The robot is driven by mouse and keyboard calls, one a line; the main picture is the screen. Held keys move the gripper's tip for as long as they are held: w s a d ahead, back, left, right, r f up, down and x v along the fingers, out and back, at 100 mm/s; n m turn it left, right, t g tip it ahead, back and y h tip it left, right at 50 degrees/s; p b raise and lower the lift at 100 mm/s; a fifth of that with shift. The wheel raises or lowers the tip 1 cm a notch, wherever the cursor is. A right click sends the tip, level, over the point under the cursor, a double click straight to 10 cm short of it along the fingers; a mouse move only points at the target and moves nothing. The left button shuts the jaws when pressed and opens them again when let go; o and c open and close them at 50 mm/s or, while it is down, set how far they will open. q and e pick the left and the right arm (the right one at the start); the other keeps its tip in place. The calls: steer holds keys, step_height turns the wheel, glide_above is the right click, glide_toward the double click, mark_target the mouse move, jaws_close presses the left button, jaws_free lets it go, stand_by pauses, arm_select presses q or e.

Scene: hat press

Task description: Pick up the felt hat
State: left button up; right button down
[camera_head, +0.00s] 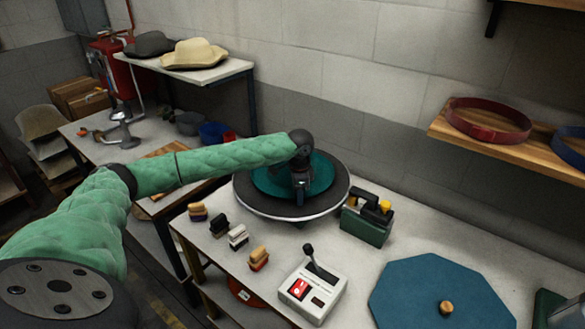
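Two brimmed hats rest on the white-topped table at the back left: a dark grey one (152,43) and a cream one (194,53). I cannot tell which is the felt hat. My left arm, in a green sleeve, reaches across from the left. My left gripper (301,192) points down over a teal disc (262,182) on a round dark turntable-like base, far to the right of the hats. It is small and dark, and I cannot tell if its fingers are apart or touching the disc. My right gripper is out of view.
A control box with a lever (313,290), a green toolbox (367,222), several small brushes (238,236) and a blue octagonal mat with a knob (430,295) occupy the front table. A wooden shelf (460,145) holds a red band. A lower side table (95,128) stands left.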

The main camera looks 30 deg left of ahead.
arm_select(q)
steer(key=shift+f, duration=0.15)
jaws_close()
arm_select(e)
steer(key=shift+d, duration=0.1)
